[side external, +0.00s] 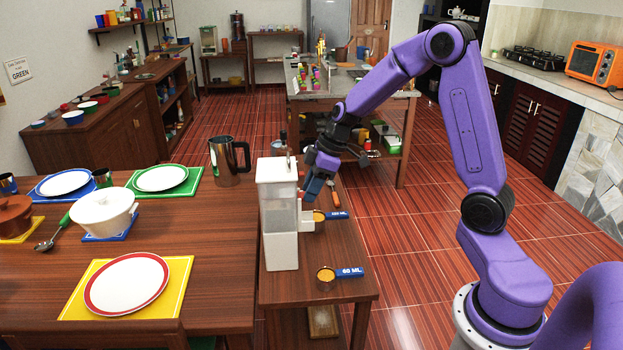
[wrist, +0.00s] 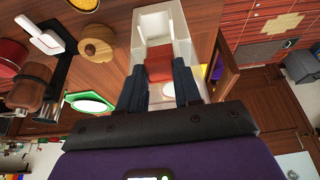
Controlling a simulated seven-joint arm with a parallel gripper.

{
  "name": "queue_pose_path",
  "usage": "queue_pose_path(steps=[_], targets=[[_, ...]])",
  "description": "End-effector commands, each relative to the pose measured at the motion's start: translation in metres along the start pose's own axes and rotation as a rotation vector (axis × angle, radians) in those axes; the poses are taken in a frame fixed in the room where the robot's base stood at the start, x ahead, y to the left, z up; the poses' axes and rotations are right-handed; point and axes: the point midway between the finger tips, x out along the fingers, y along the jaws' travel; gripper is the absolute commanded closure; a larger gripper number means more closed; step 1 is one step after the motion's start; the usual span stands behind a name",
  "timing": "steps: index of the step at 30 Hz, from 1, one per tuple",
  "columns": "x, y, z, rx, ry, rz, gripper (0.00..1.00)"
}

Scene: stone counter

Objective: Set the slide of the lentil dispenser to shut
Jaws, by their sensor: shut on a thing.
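The lentil dispenser (side external: 282,250), a tall white box with a clear grey upper part, stands upright on the small wooden side table. In the wrist view the dispenser (wrist: 158,25) lies straight ahead of my fingers. My gripper (side external: 311,192) is at the dispenser's right side, at about mid-height. In the wrist view my gripper (wrist: 159,76) has its two dark fingers on either side of a red-brown part, which I take for the slide (wrist: 159,66). The fingers are shut on it. Their inner contact and the slide's exact position are partly hidden.
A 120 ML measuring cup (side external: 319,215) and a 60 ML cup (side external: 326,276) with orange contents stand beside the dispenser. A steel mug (side external: 230,163) is behind it. The dining table (side external: 210,270) with plates and pots is at the left. Open floor lies to the right.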

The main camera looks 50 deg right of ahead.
Motion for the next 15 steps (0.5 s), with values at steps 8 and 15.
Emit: queue_pose_path(steps=[8, 15], targets=[[0.0066, -0.0005, 0.0029, 0.0, -0.002, 0.001, 1.0], [0.0064, -0.0004, 0.003, 0.0, -0.003, 0.0, 0.4]])
